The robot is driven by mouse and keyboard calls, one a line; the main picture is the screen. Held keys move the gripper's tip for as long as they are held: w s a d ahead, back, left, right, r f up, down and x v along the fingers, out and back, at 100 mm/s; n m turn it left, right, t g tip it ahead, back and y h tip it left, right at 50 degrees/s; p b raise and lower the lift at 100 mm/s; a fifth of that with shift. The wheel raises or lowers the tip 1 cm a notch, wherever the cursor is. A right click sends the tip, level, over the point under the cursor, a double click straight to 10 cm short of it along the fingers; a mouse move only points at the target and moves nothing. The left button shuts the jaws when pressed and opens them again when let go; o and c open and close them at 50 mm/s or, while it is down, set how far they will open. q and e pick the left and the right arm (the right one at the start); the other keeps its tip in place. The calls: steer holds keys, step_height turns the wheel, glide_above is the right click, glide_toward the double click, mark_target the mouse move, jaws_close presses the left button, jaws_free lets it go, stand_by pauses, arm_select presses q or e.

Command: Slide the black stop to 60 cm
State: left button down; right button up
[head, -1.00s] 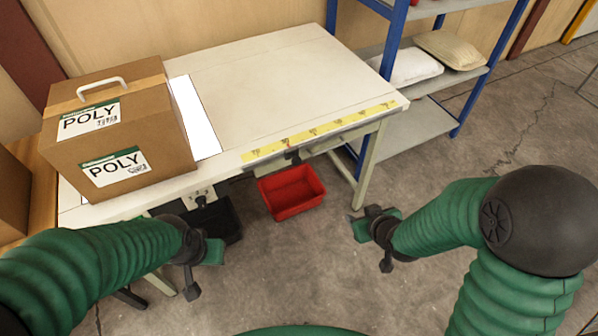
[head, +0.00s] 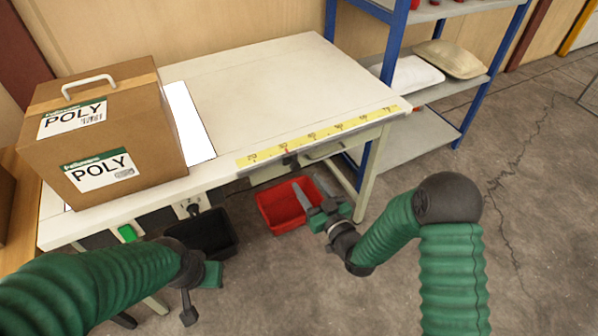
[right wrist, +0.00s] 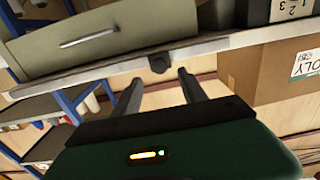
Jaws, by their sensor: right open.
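The black stop (head: 290,161) sits on the table's front edge, just below the yellow scale (head: 318,134), near a small red mark by what looks like the 30 label. In the right wrist view a dark knob (right wrist: 158,63) shows at the table edge, beyond and roughly between my fingertips. My right gripper (head: 313,192) is open and empty, in front of and below the table edge, over the red bin in the picture and apart from the stop. It also shows in the wrist view (right wrist: 158,77). My left gripper (head: 203,278) hangs at lower left, its jaws unclear.
A POLY carton (head: 105,135) stands on the left of the table (head: 270,85), beside a white sheet (head: 190,122). A red bin (head: 280,212) and a black bin (head: 205,238) are below the front edge. A drawer (right wrist: 90,38) shows under the tabletop. Blue-framed shelves (head: 425,135) stand at right.

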mark_target(296, 168)
steer(key=x, duration=0.6)
steer(key=shift+w, duration=0.15)
jaws_close()
stand_by(1.1)
